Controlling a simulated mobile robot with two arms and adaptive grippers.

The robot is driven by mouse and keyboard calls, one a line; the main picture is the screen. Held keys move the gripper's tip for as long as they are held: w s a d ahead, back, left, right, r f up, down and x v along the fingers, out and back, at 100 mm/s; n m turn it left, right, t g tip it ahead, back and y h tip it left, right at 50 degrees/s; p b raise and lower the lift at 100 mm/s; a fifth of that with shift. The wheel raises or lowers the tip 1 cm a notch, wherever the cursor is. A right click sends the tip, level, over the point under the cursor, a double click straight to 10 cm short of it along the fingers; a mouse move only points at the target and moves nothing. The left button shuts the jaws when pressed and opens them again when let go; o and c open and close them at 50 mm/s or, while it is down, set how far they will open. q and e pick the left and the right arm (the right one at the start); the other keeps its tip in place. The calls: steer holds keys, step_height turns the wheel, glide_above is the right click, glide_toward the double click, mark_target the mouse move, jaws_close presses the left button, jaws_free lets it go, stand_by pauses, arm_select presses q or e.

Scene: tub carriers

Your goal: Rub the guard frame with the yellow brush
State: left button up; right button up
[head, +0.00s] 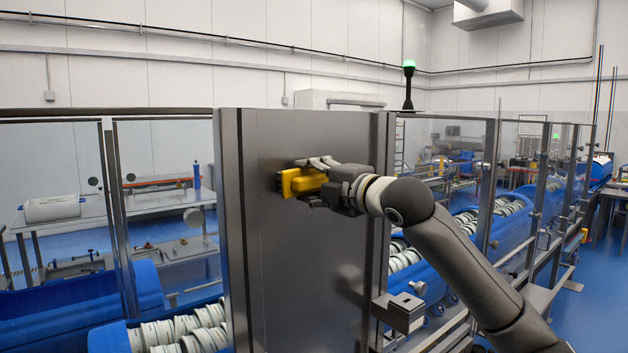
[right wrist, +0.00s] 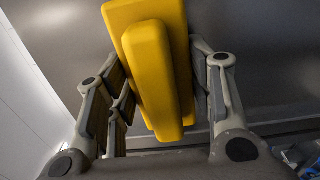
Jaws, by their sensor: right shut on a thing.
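The yellow brush (head: 300,182) is in my right gripper (head: 318,180), in front of the guard frame's dark grey metal panel (head: 285,270). Dark bristles show on the brush's left side, close to the panel; I cannot tell for sure whether they touch it. In the right wrist view the brush (right wrist: 155,70) has a flat yellow body with a raised grip block. The fingers of the right gripper (right wrist: 160,105) close on both sides of that block. The grey panel (right wrist: 265,60) fills the background there. My left gripper is not in view.
Clear guard windows (head: 445,150) flank the panel. Behind them run blue conveyors with white rollers (head: 185,330). A small grey box (head: 404,312) juts out low at the panel's right. A green-topped signal lamp (head: 408,85) stands above. Blue floor is open at far right.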

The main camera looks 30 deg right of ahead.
steer(key=shift+s+f+b, duration=0.1)
steer(key=shift+s+b, duration=0.2)
steer(key=shift+s, duration=0.45)
steer(key=shift+s+d+r+b, duration=0.15)
steer(key=shift+s+b, duration=0.15)
steer(key=shift+s, duration=0.7)
steer(key=shift+s+d+r+b, duration=0.1)
steer(key=shift+s+b, duration=0.2)
steer(key=shift+s, duration=0.65)
steer(key=shift+f, duration=0.1)
steer(key=s+b, duration=0.1)
steer(key=s, duration=0.2)
steer(key=shift+d, duration=0.1)
